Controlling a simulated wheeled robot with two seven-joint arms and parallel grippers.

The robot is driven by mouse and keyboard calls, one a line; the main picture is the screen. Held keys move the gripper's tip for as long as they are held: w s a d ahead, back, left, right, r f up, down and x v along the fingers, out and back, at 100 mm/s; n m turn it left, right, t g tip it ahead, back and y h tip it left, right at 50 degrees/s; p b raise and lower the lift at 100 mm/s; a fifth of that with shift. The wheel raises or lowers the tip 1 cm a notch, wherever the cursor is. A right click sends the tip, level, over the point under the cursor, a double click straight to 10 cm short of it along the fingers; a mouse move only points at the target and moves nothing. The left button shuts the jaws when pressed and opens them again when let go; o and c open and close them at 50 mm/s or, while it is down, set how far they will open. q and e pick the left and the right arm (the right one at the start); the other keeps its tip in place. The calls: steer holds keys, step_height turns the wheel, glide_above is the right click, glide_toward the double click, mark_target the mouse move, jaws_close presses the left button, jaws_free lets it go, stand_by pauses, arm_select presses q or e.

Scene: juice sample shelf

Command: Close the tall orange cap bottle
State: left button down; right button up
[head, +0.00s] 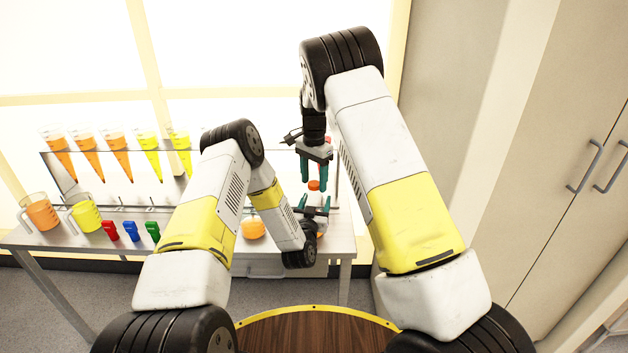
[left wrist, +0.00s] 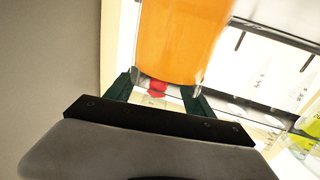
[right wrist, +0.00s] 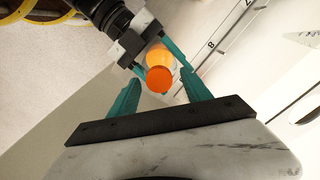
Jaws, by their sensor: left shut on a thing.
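The tall bottle (left wrist: 180,40) with orange liquid fills the top of the left wrist view. My left gripper (left wrist: 157,88) is shut on it, one green finger on each side. The orange cap (head: 314,186) shows above the left gripper in the head view, and at the top of the bottle in the right wrist view (right wrist: 159,80). My right gripper (head: 315,171) points down just above the cap. Its fingers are spread, with gaps beside the cap in the right wrist view. Whether the cap is seated cannot be told. The bottle is largely hidden in the head view.
A white table (head: 180,240) holds a yellow beaker (head: 86,216), an orange beaker (head: 41,213) and red, blue and green clips at the left. Several cone flasks hang in a rack behind. A cabinet (head: 560,170) stands at the right. My left forearm covers the table's middle.

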steer(key=shift+r, duration=0.1)
step_height(320, 180, up, 12)
stand_by(0.6)
arm_select(q)
steer(key=shift+c, duration=1.3)
jaws_free()
steer(key=s+a, duration=0.1)
steer(key=s, duration=0.6)
steer(key=shift+s+a, duration=0.3)
